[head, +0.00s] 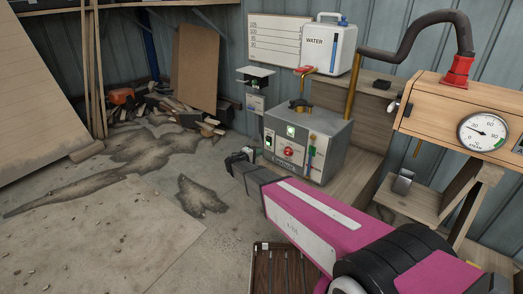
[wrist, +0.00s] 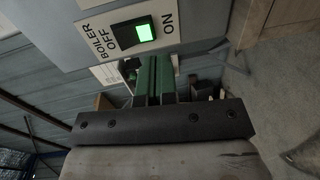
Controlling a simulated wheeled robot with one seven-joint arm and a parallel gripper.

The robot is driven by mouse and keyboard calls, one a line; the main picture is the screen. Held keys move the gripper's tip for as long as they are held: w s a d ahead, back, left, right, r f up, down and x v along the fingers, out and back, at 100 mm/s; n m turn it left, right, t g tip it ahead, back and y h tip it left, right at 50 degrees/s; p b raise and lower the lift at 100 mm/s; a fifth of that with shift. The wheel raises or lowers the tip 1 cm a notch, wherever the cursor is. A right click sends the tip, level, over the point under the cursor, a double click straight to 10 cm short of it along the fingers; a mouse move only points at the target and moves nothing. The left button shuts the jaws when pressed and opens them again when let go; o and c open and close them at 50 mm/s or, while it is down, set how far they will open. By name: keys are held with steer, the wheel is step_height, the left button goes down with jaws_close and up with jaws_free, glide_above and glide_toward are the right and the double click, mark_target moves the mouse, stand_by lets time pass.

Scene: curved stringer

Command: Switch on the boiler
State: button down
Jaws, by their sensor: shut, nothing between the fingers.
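The boiler (head: 335,132) is a grey metal box on the bench, with a front panel facing me. Its rocker switch (head: 268,140) is at the left of the panel. In the wrist view the switch (wrist: 133,34) sits on a pale plate marked BOILER, OFF and ON. The switch is black with a lit green part towards the ON side. My gripper (head: 240,157) is left of the panel in the head view. Its green fingers (wrist: 154,62) are together and empty, close by the switch plate's edge. Whether they touch the plate cannot be told.
A white WATER canister (head: 328,48) stands behind the boiler. A wooden box with a steam gauge (head: 482,132) is at right.

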steer(key=f+v, duration=0.1)
steer(key=v, duration=0.6)
steer(key=shift+s+a+f, duration=0.15)
steer(key=shift+f, duration=0.25)
steer(key=s+d+m+g+y, duration=0.1)
steer(key=s+d+m+g, duration=0.3)
steer(key=d, duration=0.7)
steer(key=s+d+m+g+y, duration=0.15)
steer(key=s+d+g, duration=0.45)
steer(key=d, duration=0.6)
steer(key=s+d+r+m+g+y, duration=0.1)
steer(key=s+d+m+y, duration=0.1)
steer(key=s, duration=0.5)
steer(key=s+d+r+m+g+y, duration=0.1)
steer(key=s+d+m+g+y, duration=0.1)
steer(key=s+d+y, duration=0.3)
steer(key=s+m, duration=0.1)
steer(key=s, duration=0.2)
steer(key=shift+d+r+y, duration=0.15)
steer(key=shift+d+y, duration=0.15)
steer(key=shift+y, duration=0.05)
